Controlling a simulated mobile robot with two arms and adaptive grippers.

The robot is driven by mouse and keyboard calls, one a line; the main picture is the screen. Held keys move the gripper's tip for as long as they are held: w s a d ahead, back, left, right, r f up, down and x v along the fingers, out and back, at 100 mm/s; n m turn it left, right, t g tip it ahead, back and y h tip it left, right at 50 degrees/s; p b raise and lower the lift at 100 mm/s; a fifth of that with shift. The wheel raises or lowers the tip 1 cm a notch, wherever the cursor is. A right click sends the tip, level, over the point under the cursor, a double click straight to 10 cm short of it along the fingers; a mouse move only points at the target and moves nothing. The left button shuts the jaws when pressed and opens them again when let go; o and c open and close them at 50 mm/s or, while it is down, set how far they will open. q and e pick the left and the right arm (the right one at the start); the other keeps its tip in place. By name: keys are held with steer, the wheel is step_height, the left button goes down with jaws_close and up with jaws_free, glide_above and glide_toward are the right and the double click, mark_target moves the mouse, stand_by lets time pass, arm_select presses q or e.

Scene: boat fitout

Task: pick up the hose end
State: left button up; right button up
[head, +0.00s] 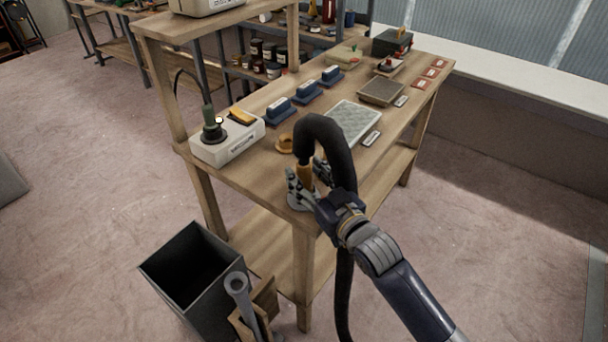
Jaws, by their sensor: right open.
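A thick black hose (328,140) rises from below the bench, arches over its near corner and bends down to a brass-coloured hose end (305,174). The hose end points down close to the bench top, above or on a small grey round piece at the corner. My right gripper (306,184) is open at this corner, with its fingers around or beside the hose end. I cannot tell whether they touch it. My left gripper is not in view.
The wooden bench (237,165) holds a white soldering station (228,143), blue blocks (281,109), a pale textured mat (353,121) and a tan ring (285,143). A dark open bin (172,300) stands on the floor at the near left. Floor to the right is clear.

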steer(key=shift+x, duration=0.9)
steer(key=shift+d+f, duration=0.1)
jaws_close()
